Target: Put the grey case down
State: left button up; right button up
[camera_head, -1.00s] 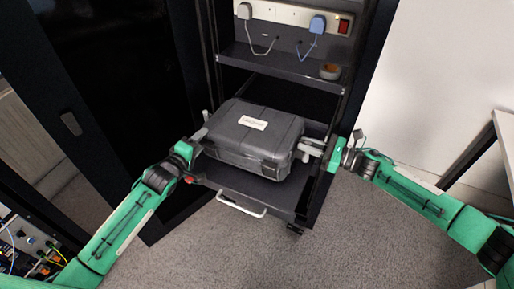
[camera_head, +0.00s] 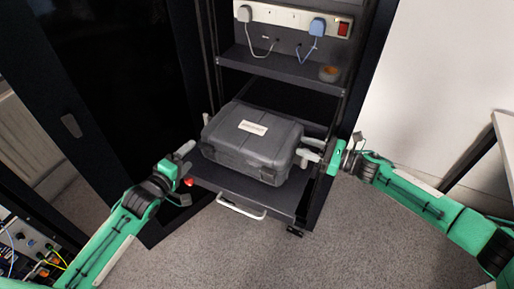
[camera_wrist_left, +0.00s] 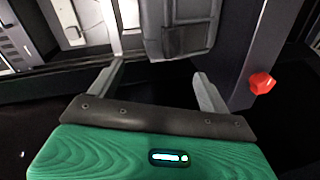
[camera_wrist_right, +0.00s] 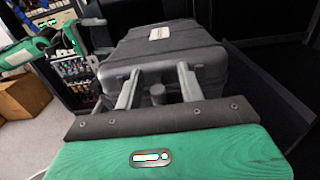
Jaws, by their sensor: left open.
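The grey case (camera_head: 250,145) appears to rest level on the pulled-out black shelf (camera_head: 245,192) of the rack, label upward. My left gripper (camera_head: 188,157) is open and empty, apart from the case's left side. In the left wrist view the case (camera_wrist_left: 180,40) is beyond the spread fingers (camera_wrist_left: 160,78). My right gripper (camera_head: 314,152) is at the case's right side. In the right wrist view its fingers (camera_wrist_right: 158,78) stand apart on either side of a small round grey knob, close to the case (camera_wrist_right: 170,55). Contact there cannot be told.
A white handle (camera_head: 241,208) is on the shelf's front edge. Above is a rack shelf (camera_head: 280,68) with an orange-brown roll (camera_head: 329,73), and a power strip (camera_head: 290,17) with plugs. A dark door stands at the left, a white table (camera_head: 505,140) at the right. Carpet lies in front.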

jog(key=shift+d, duration=0.2)
pick_arm(q)
jog(key=v, duration=0.4)
jog(key=shift+s+a+r, duration=0.1)
jog(key=shift+s, duration=0.3)
pick_arm(e)
jog(key=v, duration=1.1)
jog(key=shift+s+d, duration=0.2)
jog(key=shift+d, duration=0.1)
